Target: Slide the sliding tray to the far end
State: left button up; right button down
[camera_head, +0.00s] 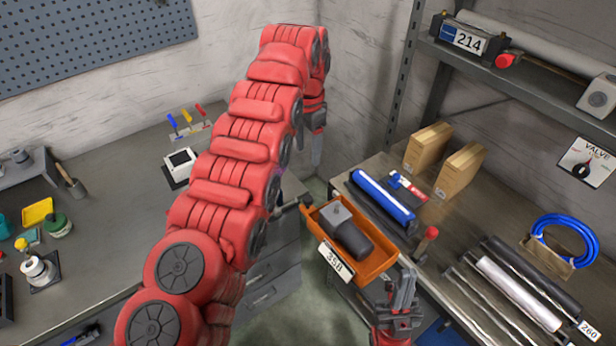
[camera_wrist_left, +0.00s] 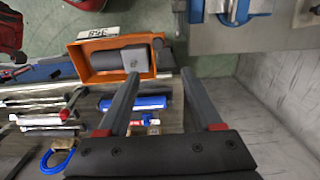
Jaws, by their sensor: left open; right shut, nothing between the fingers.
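The orange sliding tray (camera_head: 376,268) has a number label on its near side and holds a grey block and a dark cylinder. A dark handle (camera_head: 295,206) sticks out at its left end. The tray also shows upside down in the left wrist view (camera_wrist_left: 88,72). My left gripper (camera_head: 317,152) hangs beyond the tray in the head view, pointing down. Its two fingers (camera_wrist_left: 160,73) are apart and empty, with the tray beyond them. My right gripper (camera_head: 405,285) is shut and empty close to the tray's right front end; whether it touches the tray is unclear.
A workbench (camera_head: 110,160) lies on the left, partly hidden by my left arm. The right bench holds a blue roll (camera_head: 382,198), cardboard boxes (camera_head: 428,148), rods and a blue hose coil (camera_head: 562,240). A shelf (camera_head: 540,85) overhangs it.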

pick_arm(q)
jog(key=p, duration=0.3)
send_over(308, 198)
jog(key=f, duration=1.1)
jog(key=shift+s+f, duration=0.1)
jog(key=shift+s, duration=0.15)
notch_tip(308, 198, down, 4)
jog(key=shift+w+r, duration=0.15)
jog(key=shift+r, duration=0.1)
jog(key=shift+f, duration=0.9)
grip_shut()
